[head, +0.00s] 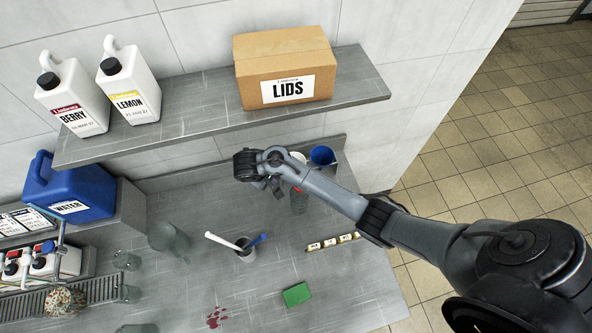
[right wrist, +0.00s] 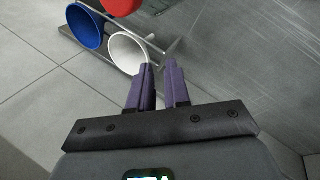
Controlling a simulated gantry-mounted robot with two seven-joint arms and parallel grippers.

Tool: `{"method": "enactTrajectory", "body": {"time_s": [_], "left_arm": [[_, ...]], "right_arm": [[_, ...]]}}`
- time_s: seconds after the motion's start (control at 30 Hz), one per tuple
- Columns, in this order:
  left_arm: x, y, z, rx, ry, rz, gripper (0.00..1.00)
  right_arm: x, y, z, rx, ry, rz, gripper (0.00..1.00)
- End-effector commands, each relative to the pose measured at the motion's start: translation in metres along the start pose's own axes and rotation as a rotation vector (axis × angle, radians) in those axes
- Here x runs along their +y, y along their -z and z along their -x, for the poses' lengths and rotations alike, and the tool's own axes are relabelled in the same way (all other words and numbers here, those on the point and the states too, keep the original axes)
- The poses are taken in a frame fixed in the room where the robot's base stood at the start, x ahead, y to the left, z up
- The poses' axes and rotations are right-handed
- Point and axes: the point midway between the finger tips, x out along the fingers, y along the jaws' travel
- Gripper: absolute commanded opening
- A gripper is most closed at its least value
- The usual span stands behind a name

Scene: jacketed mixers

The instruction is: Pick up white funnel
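The white funnel (right wrist: 127,54) sits in a metal rack (right wrist: 88,54), its round mouth facing the camera in the right wrist view. In the head view only part of the white funnel (head: 299,157) shows behind my right arm. My right gripper (right wrist: 160,66) is open, with a gap between its two purple fingers and nothing seen in it. In the right wrist view its left fingertip overlaps the funnel's lower right rim; I cannot tell whether they touch. In the head view the right gripper (head: 272,184) hangs over the back of the counter. My left gripper is not in view.
A blue funnel (right wrist: 85,26) stands beside the white one, with a red item (right wrist: 122,4) near. The shelf (head: 220,117) above carries a LIDS box (head: 284,66) and two jugs. A cup of utensils (head: 246,252) is further forward.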

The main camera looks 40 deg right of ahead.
Motion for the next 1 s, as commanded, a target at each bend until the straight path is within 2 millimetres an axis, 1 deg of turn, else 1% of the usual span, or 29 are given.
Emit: {"method": "enactTrajectory", "body": {"time_s": [0.03,0.1,0.23,0.53,0.6,0.87,1.0], "left_arm": [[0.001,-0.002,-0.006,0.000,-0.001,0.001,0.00],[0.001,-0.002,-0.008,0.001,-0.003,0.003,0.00],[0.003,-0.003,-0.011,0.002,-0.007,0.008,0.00],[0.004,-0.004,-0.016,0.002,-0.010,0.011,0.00],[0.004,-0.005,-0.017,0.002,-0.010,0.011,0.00],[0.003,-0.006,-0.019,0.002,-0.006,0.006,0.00],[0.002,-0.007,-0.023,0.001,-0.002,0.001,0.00]], "right_arm": [[0.008,0.010,-0.004,-0.009,-0.025,-0.011,0.17],[0.016,0.018,-0.005,-0.019,-0.050,-0.023,0.17],[0.025,0.025,-0.010,-0.031,-0.077,-0.036,0.17],[0.030,0.025,-0.048,-0.034,-0.084,-0.039,0.17],[0.031,0.025,-0.055,-0.033,-0.083,-0.040,0.17],[0.031,0.024,-0.069,-0.033,-0.082,-0.038,0.17],[0.031,0.024,-0.087,-0.034,-0.084,-0.038,0.17]]}}
